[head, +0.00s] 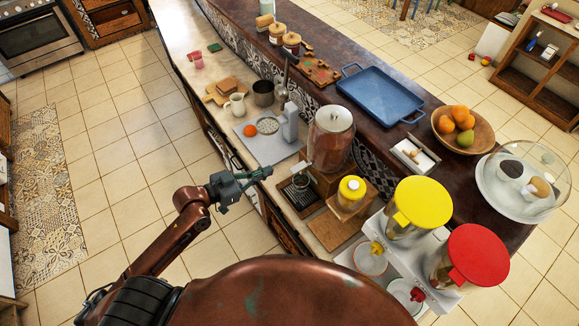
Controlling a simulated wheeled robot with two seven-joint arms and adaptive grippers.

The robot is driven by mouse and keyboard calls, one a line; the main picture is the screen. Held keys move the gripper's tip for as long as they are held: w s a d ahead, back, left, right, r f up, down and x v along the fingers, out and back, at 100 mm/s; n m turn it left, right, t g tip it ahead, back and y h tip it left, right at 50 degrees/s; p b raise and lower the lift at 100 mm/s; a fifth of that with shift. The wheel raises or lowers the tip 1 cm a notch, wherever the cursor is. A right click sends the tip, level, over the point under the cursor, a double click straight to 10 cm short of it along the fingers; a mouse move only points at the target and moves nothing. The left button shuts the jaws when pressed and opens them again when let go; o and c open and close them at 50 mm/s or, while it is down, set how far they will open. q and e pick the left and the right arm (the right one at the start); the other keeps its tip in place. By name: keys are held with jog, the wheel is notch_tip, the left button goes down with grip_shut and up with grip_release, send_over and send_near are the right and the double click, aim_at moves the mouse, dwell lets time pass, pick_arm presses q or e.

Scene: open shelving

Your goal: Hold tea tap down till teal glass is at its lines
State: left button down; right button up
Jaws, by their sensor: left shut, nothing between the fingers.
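A large glass dispenser jar (332,150) with reddish-brown contents and a pale lid stands on a wooden stand on the counter. A small pale tap (308,165) sticks out of its front, low on the left side. Below the tap, a small clear-looking glass (301,180) stands over a dark drip grid (299,196); its teal colour and any lines on it are too small to tell. My left gripper (266,172) is shut and empty, left of the tap and apart from it. My right gripper is not in view.
Dispensers with yellow (422,203) and red (477,255) lids stand nearer. Tiled floor left of the counter is clear.

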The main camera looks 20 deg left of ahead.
pick_arm(q)
jog(key=p, duration=0.3)
send_over(299, 167)
jog(key=f+v, duration=0.1)
jog(key=v, duration=0.4)
notch_tip(299, 167, down, 2)
jog(key=shift+w+d+f+p, duration=0.15)
jog(key=shift+f+p, duration=0.2)
jog(key=shift+f, duration=0.85)
jog(key=shift+w+f+p, duration=0.15)
jog(key=shift+f+p, duration=0.15)
jog(key=shift+f, duration=0.9)
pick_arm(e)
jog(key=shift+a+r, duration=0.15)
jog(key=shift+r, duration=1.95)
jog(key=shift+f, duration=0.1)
